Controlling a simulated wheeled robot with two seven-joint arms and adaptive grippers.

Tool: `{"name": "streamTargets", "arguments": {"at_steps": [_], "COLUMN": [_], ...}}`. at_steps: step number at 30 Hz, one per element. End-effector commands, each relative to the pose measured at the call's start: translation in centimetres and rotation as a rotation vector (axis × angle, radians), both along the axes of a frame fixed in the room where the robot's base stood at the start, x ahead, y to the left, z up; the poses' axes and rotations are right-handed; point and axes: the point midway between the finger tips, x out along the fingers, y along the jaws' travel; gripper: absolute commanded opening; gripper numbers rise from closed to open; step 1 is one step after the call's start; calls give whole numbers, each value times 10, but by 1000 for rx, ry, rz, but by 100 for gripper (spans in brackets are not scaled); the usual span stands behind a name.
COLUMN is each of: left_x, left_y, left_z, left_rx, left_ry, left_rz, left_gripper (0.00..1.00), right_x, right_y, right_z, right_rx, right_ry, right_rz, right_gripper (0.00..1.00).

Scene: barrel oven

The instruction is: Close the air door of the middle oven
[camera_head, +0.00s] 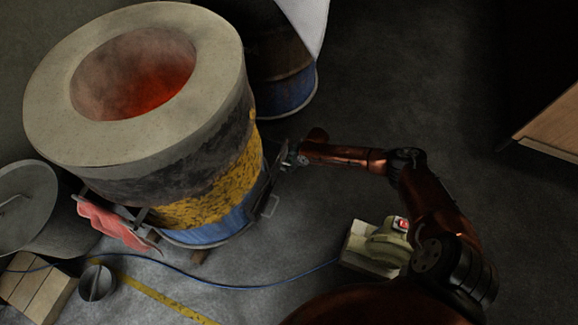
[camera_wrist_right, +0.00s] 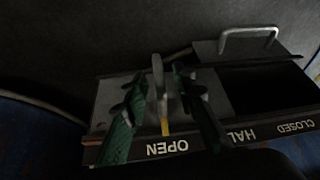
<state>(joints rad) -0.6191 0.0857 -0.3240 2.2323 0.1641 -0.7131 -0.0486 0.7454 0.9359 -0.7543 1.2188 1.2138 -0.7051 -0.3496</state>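The oven (camera_head: 200,185), a barrel with a thick pale rim and a glowing red inside, stands at the left in the head view. In the right wrist view its air door (camera_wrist_right: 215,92) is a grey plate in a frame (camera_wrist_right: 110,148) lettered OPEN, HALF and CLOSED. The door's yellow mark (camera_wrist_right: 165,127) is near OPEN, and a dark gap shows above HALF and CLOSED. My right gripper (camera_wrist_right: 159,73) is open, with its green-padded fingers on either side of the upright grey handle (camera_wrist_right: 157,85). Contact is unclear. My right gripper is small and dark beside the oven in the head view (camera_head: 287,156).
A second metal handle (camera_wrist_right: 249,34) is at the upper right in the wrist view. Another barrel (camera_head: 285,92) stands behind.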

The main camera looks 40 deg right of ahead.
Motion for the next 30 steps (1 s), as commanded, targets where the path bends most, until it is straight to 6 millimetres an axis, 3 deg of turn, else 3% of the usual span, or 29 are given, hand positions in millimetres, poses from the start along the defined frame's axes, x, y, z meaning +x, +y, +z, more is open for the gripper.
{"name": "streamTargets", "arguments": {"at_steps": [10, 30], "left_x": [0, -1], "left_y": [0, 0], "left_z": [0, 1], "left_rx": [0, 0], "left_ry": [0, 5], "left_rz": [0, -2], "left_gripper": [33, 33], "right_x": [0, -1], "right_y": [0, 2], "right_z": [0, 0], "right_rx": [0, -1], "right_ry": [0, -1], "right_rz": [0, 3], "right_gripper": [0, 0]}}
